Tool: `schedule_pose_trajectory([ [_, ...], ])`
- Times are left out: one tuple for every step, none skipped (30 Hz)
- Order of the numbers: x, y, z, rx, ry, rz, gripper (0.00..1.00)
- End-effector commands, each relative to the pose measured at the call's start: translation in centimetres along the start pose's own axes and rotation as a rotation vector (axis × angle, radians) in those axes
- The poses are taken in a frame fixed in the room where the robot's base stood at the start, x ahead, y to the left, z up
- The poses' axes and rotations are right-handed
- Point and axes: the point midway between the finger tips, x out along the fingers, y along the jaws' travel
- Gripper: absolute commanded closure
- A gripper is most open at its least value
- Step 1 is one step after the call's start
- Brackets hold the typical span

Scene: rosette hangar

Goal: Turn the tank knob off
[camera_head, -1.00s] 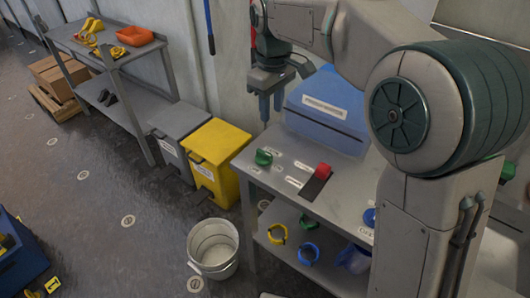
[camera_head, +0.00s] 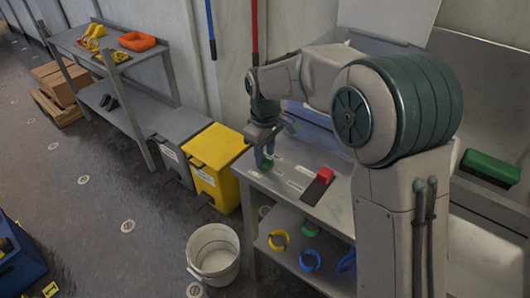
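A green knob (camera_head: 266,163) sits on the top of the grey bench (camera_head: 312,209), near its left end. Small white labels lie beside it. I cannot read them, so I cannot tell for sure that this is the tank knob. My gripper (camera_head: 265,156) points down at the green knob, with its fingertips at or just above it. The fingers and hand cover much of the knob. Whether they touch or grip it is too small to tell.
A red lever (camera_head: 325,174) on a dark slot stands right of the knob. A yellow bin (camera_head: 222,160) and white bucket (camera_head: 213,250) are left of the bench. Coloured rings, including a yellow one (camera_head: 279,240), lie on the lower shelf. A green box (camera_head: 490,167) is at right.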

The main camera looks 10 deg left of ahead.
Motion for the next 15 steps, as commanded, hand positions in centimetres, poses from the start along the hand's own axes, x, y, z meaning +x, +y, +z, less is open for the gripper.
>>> schedule_pose_trajectory([
  [0.28, -0.02, 0.02, 0.0, -0.001, 0.0, 0.65],
  [0.38, -0.02, 0.01, 0.0, 0.0, 0.0, 0.65],
  [0.46, -0.01, 0.0, 0.0, 0.0, 0.0, 0.65],
  [0.5, 0.0, 0.0, 0.0, 0.001, 0.001, 0.65],
  [0.52, 0.0, 0.0, 0.0, 0.001, 0.001, 0.65],
  [0.52, 0.0, 0.0, 0.0, 0.001, 0.001, 0.65],
  [0.52, 0.01, -0.01, 0.0, 0.001, 0.001, 0.65],
  [0.52, 0.01, 0.0, 0.0, 0.001, 0.001, 0.65],
  [0.51, 0.01, 0.0, 0.0, 0.001, 0.001, 0.65],
  [0.51, 0.01, 0.0, 0.0, 0.001, 0.001, 0.65],
  [0.51, 0.01, 0.0, 0.0, 0.001, 0.001, 0.68],
  [0.5, 0.01, 0.0, 0.0, 0.001, 0.001, 0.79],
  [0.5, 0.01, 0.0, 0.0, 0.001, 0.001, 0.88],
  [0.5, 0.01, 0.0, 0.0, 0.001, 0.001, 0.96],
  [0.49, 0.01, 0.0, 0.0, 0.001, 0.001, 1.0],
])
